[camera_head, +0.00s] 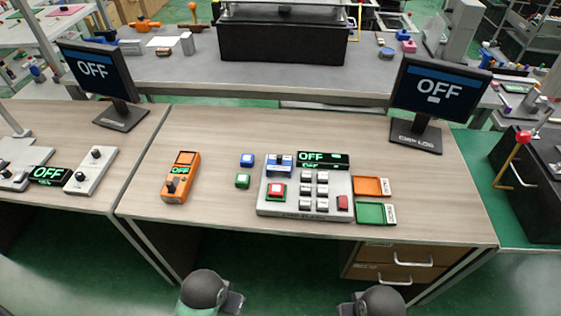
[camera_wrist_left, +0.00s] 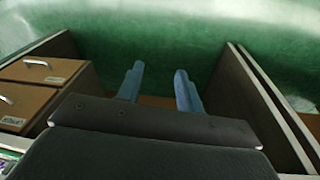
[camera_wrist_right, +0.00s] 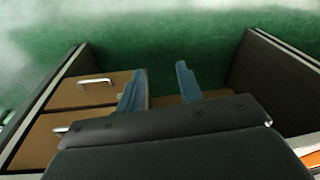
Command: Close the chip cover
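A grey control panel (camera_head: 329,208) lies on the wooden table in the head view. It carries a blue-and-white part (camera_head: 281,163), a red button (camera_head: 276,191) on a green base, several white keys and a red switch (camera_head: 342,203). I cannot tell which part is the chip cover or whether it is open. My left gripper (camera_wrist_left: 158,88) is open and empty in the left wrist view. My right gripper (camera_wrist_right: 160,88) is open and empty in the right wrist view. Both are low at the table's near side, away from the panel; their fingers are out of the head view.
An orange box (camera_head: 175,190) stands left of the panel. Orange (camera_head: 371,187) and green (camera_head: 376,213) trays sit at right. Monitors (camera_head: 437,90) stand behind. Drawers (camera_head: 392,257) are under the table's right side.

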